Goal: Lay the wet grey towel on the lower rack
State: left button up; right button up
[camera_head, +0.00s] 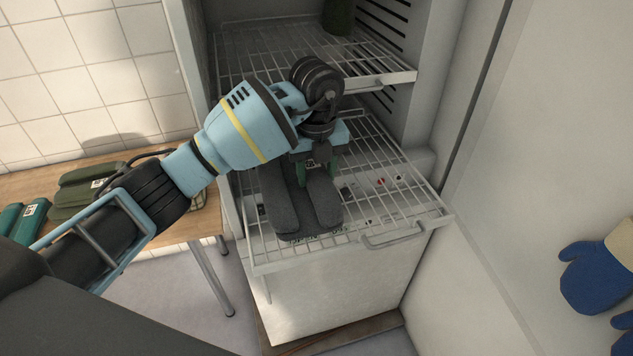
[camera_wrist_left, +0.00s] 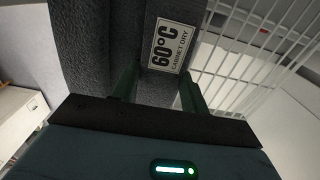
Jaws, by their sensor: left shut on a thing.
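The grey towel (camera_head: 322,203) is a thick folded bundle over the front left part of the lower rack (camera_head: 400,207). The rack is white wire and juts out of the cabinet. My left gripper (camera_head: 318,170) is over the towel, pointing down, its green fingers shut on it. In the left wrist view the towel (camera_wrist_left: 95,45) is between the fingers (camera_wrist_left: 160,92) and bears a white label (camera_wrist_left: 170,46) reading "60°C CABINET DRY". I cannot tell whether the towel's underside touches the wires. My right gripper is not in view.
The upper rack (camera_head: 385,80) is above and behind my left wrist, with a dark green item (camera_head: 338,16) at its back. A wooden table (camera_head: 40,183) at left holds green folded cloths (camera_head: 80,195). Blue mitts (camera_head: 592,275) hang at right. The lower rack's right side is bare.

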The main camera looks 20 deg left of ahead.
pick_arm(q)
jog(key=shift+f, duration=1.6)
jog(key=shift+f, duration=0.1)
jog(key=o, duration=1.3)
jog(key=shift+c, duration=0.2)
notch_tip(320, 180, up, 12)
jog(key=shift+r+p, duration=0.1)
jog(key=shift+p, duration=0.3)
